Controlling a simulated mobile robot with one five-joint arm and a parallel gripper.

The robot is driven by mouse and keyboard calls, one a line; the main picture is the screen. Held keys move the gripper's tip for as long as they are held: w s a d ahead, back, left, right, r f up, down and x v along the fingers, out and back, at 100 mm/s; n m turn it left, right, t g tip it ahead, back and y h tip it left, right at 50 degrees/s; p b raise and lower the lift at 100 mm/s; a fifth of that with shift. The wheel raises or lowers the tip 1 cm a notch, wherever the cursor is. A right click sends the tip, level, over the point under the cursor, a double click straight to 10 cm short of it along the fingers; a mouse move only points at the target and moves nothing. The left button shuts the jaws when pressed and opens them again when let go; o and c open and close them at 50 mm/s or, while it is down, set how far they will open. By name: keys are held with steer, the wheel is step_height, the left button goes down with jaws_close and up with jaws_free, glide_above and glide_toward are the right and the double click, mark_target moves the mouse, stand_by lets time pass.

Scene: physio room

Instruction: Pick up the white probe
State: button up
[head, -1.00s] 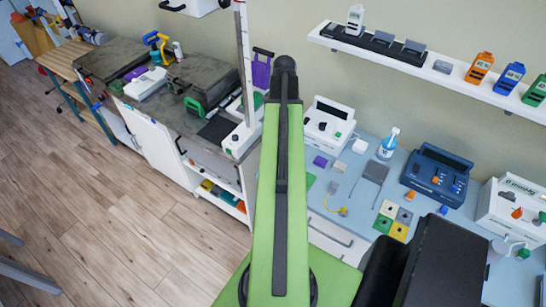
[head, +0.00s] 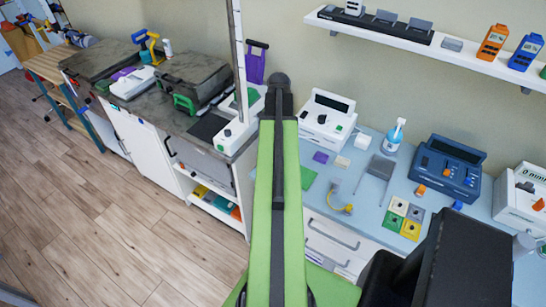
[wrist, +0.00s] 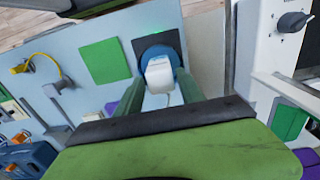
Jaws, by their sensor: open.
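A white, block-like piece (wrist: 159,74), which looks like the white probe, shows in the wrist view with a round blue part (wrist: 153,52) behind it. Both are over a dark square pad (wrist: 174,42) on the pale blue worktop. My gripper (wrist: 160,80) is open, with its green fingers on either side of the white piece. I cannot tell whether the fingers touch it. In the head view my arm hides the probe and the gripper.
A green square (wrist: 105,60) and a yellow-ended cable (wrist: 20,68) lie beside the pad. A white device (head: 327,120), a spray bottle (head: 393,136) and a blue device (head: 447,166) stand on the worktop (head: 365,205). A shelf (head: 400,36) hangs above.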

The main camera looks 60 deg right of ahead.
step_height(320, 180, down, 4)
steer(key=b, duration=0.3)
steer(key=shift+f, duration=0.25)
steer(key=shift+r, duration=0.2)
jaws_close()
